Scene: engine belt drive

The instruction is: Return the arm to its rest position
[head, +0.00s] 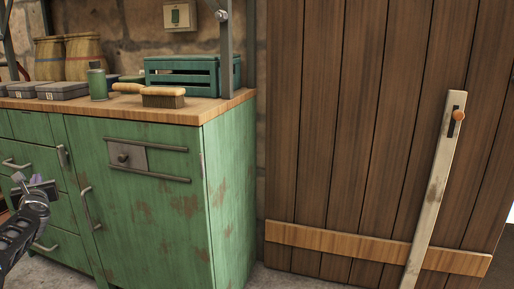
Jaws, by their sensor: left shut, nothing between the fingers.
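My left arm comes in at the lower left edge of the head view, a dark jointed link. My left gripper (34,187) is at its upper end, in front of the drawers of the green cabinet. It is shut and holds nothing. It looks apart from the drawer fronts, though the exact gap is hard to judge. My right arm and right gripper are out of view.
The green cabinet (150,235) has metal handles and a wooden top (205,112). On top are a teal crate (180,80), brushes (163,97), a green can (97,82), grey boxes (62,90) and woven baskets (83,57). A plank door (340,130) stands right.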

